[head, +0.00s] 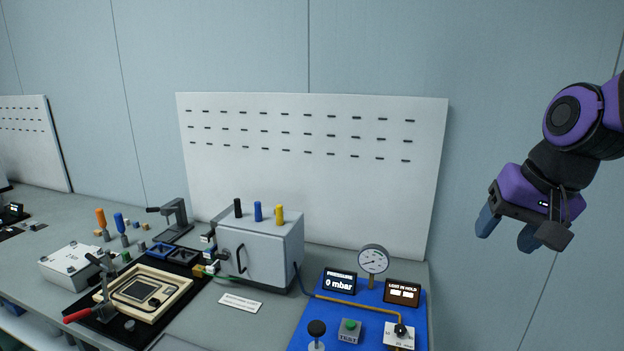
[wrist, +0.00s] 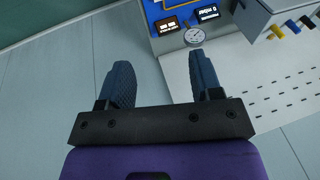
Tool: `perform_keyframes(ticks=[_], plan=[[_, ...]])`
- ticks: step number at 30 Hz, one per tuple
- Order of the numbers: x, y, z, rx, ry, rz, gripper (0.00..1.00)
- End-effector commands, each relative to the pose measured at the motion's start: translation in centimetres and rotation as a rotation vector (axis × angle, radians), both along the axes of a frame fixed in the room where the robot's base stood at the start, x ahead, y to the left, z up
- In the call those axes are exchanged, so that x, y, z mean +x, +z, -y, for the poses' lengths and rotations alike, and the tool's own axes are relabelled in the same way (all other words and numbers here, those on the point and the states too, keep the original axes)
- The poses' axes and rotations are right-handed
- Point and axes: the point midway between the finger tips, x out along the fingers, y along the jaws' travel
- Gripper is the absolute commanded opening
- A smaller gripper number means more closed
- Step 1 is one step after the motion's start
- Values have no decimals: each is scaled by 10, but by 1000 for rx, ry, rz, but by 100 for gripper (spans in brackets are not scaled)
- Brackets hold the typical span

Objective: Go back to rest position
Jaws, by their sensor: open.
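My gripper (head: 508,232) is at the right of the head view, raised in the air in front of the bare wall, to the right of the white slotted panel. Its two dark blue fingers hang downward and are apart, with nothing between them.
Below and left, the bench holds a blue test board (head: 319,318) with a gauge (head: 373,259), a grey box (head: 262,246), a tan fixture plate (head: 172,292), and a red-handled clamp (head: 80,315). The white panel (head: 330,200) stands behind. Space around my gripper is clear.

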Motion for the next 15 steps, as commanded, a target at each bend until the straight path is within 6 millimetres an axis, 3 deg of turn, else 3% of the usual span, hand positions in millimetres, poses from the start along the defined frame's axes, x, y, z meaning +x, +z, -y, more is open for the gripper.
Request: perform_keyframes(ticks=[9, 15], plan=[[-75, 29, 15, -169, 183, 137, 59], [-100, 33, 19, -244, 241, 172, 59]])
